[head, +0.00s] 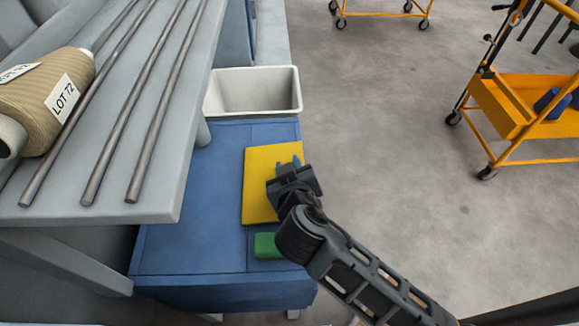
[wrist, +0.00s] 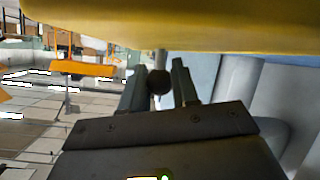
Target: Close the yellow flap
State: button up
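The yellow flap (head: 259,180) shows in the head view as a flat panel over the blue cabinet top, partly hidden by my gripper (head: 289,164). In the wrist view, the flap (wrist: 200,28) crosses the top as a wide yellow band. A dark round knob (wrist: 159,82) on a thin stem shows just below it. The fingers of my gripper (wrist: 158,90) stand apart, one on each side of the knob. I cannot tell whether they press on it. How far the flap is tilted is unclear.
A green block (head: 266,246) lies near the flap on the blue cabinet (head: 190,240). A white bin (head: 253,92) stands behind. A grey table (head: 160,190) with metal rods and a thread spool is at left. Orange carts (head: 505,110) stand right, with open floor between.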

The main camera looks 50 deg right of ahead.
jog(key=shift+o, duration=0.3)
jog(key=shift+v, duration=3.9)
jog(key=shift+c, duration=0.5)
